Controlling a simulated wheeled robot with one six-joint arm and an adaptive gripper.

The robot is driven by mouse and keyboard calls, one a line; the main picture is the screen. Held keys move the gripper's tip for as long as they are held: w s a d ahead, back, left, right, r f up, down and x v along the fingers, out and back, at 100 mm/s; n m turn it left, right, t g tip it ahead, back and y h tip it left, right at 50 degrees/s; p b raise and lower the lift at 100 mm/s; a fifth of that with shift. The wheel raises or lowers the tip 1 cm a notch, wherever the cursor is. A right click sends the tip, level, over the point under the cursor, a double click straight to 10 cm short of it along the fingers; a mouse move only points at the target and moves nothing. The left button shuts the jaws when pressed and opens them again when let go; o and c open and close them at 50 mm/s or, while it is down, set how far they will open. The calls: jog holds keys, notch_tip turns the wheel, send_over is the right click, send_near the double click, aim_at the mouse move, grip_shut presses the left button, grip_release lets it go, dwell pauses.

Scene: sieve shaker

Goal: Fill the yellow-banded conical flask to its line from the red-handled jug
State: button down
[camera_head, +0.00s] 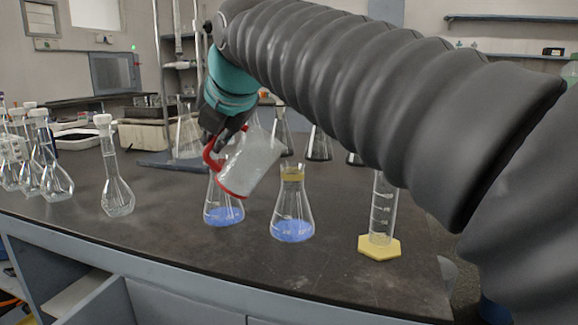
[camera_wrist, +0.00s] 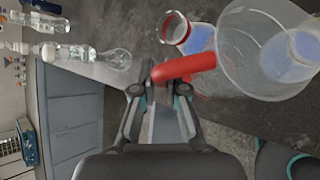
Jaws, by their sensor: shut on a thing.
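My gripper (camera_wrist: 158,108) is shut on the red handle (camera_wrist: 184,67) of the clear jug, and its dark fingers also show in the head view (camera_head: 222,135). The jug (camera_head: 252,160) has a red base ring and is held tilted above the bench, its upper side leaning right toward the yellow-banded flask. The yellow-banded conical flask (camera_head: 292,212) stands upright with blue liquid in its bottom. Another conical flask (camera_head: 223,207) with blue liquid stands left of it, its neck partly hidden behind the jug; its band is red in the wrist view (camera_wrist: 175,28). I cannot see a stream.
A measuring cylinder (camera_head: 381,215) on a yellow foot stands to the right. Several stoppered volumetric flasks (camera_head: 116,190) stand at the left. More conical flasks (camera_head: 319,146) and a stand base (camera_head: 172,164) are behind. The bench (camera_head: 180,230) is clear in front.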

jog(key=shift+d+r+m+y+b, duration=0.35)
jog(key=shift+d+r+y, duration=0.2)
jog(key=shift+r, duration=0.2)
jog(key=shift+d+r+m+y+b, duration=0.3)
jog(key=shift+d+r+y, duration=0.1)
jog(key=shift+r+y, duration=0.25)
dwell(2.5)
jog(key=shift+a+f+n+h+p, duration=0.6)
jog(key=shift+a+f+h, duration=0.25)
jog(key=shift+f+h, duration=0.2)
jog(key=shift+f, duration=0.15)
jog(key=shift+s+a+f+n+h+p, duration=0.1)
jog(key=shift+a+f+n+h+p, duration=0.45)
jog(key=shift+a+f+h+p, duration=0.6)
jog(key=shift+a+f+n+h+p, duration=0.45)
jog(key=shift+a+f+h+p, duration=0.35)
jog(key=shift+f, duration=0.25)
jog(key=shift+a+f+n+h+p, duration=0.45)
jog(key=shift+a+f+h+p, duration=0.35)
jog(key=shift+f, duration=0.25)
